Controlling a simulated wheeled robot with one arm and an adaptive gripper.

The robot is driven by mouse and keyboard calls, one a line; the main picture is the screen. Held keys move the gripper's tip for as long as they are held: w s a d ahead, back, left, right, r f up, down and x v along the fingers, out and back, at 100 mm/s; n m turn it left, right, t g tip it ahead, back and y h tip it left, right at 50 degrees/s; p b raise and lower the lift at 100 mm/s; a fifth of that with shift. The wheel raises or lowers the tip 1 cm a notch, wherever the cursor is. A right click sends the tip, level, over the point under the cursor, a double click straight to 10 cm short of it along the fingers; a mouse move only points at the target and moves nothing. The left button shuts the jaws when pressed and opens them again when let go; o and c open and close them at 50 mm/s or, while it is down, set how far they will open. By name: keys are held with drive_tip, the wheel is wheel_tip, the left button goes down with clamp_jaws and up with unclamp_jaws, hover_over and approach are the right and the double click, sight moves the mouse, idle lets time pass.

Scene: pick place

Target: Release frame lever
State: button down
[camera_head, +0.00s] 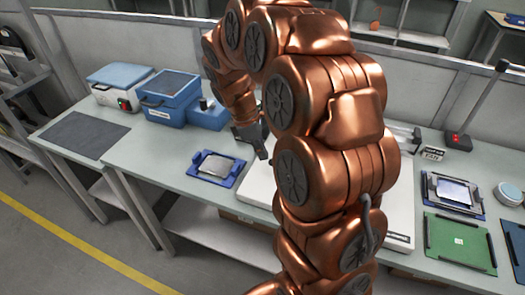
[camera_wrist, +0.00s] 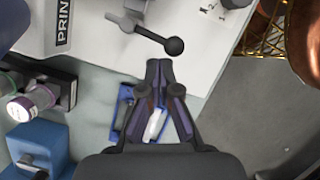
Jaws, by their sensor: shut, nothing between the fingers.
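A dark lever with a black ball knob (camera_wrist: 174,46) sits on a white machine (camera_wrist: 200,70) in the wrist view. My gripper (camera_wrist: 160,64) is shut and empty, its fingertips just short of the knob in the picture. Whether they touch it I cannot tell. In the head view my gripper (camera_head: 262,154) points down beside the white machine (camera_head: 260,190), and my arm hides most of that machine and the lever. A blue frame with a grey plate (camera_head: 215,166) lies on the bench to the left of my gripper. Part of a blue frame shows behind my fingers in the wrist view (camera_wrist: 121,108).
Blue boxes (camera_head: 170,95) and a white box with a blue lid (camera_head: 115,88) stand at the back left of the bench (camera_head: 150,155). A dark mat (camera_head: 85,134) lies at left. A green board (camera_head: 460,241) and another framed plate (camera_head: 453,192) lie at right.

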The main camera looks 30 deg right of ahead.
drive_tip(key=a, duration=0.1)
drive_tip(key=w+a, duration=0.1)
drive_tip(key=a+r, duration=0.1)
drive_tip(key=shift+w+a+p, duration=0.25)
drive_tip(key=shift+w+p, duration=0.05)
drive_tip(key=shift+w, duration=0.1)
drive_tip(key=b+v, duration=0.2)
drive_tip(key=v, duration=0.7)
drive_tip(key=shift+s+r, duration=0.15)
drive_tip(key=shift+r, duration=0.2)
drive_tip(key=s+a+f+m+y, duration=0.1)
drive_tip(key=s+a+f+m, duration=0.1)
drive_tip(key=s, duration=0.7)
drive_tip(key=s+a+f+m+y+p, duration=0.1)
drive_tip(key=s+a+m, duration=0.3)
drive_tip(key=s, duration=0.5)
drive_tip(key=s+a+f+m+p, duration=0.1)
drive_tip(key=s+a+f+m, duration=0.2)
drive_tip(key=s, duration=0.6)
drive_tip(key=shift+a+m+y, duration=0.15)
drive_tip(key=shift+m+y, duration=0.25)
drive_tip(key=shift+m, duration=0.6)
drive_tip(key=shift+s, duration=0.15)
